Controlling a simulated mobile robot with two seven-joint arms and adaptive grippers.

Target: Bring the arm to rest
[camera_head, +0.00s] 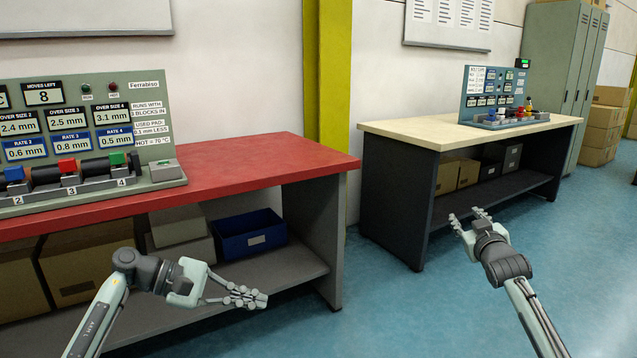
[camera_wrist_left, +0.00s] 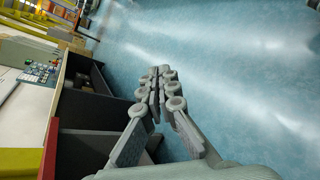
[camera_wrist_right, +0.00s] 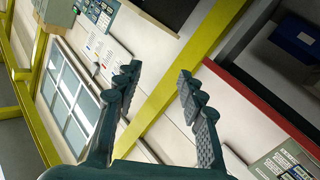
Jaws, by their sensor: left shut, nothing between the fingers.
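My left gripper (camera_head: 258,299) hangs in front of the red-topped bench, below its top, with its fingers pointing right. Its fingers are together with nothing between them, as the left wrist view (camera_wrist_left: 162,74) also shows. My right gripper (camera_head: 469,214) is held over the blue floor, in front of the cream-topped bench and apart from it. Its fingers are spread and empty in the right wrist view (camera_wrist_right: 158,76).
The red-topped bench (camera_head: 270,160) carries a panel (camera_head: 90,95) with red, green and blue blocks. A blue bin (camera_head: 248,236) sits on its shelf. The cream-topped bench (camera_head: 425,131) carries another panel (camera_head: 480,92). Lockers (camera_head: 565,70) and cartons (camera_head: 600,125) stand behind. Blue floor lies clear between.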

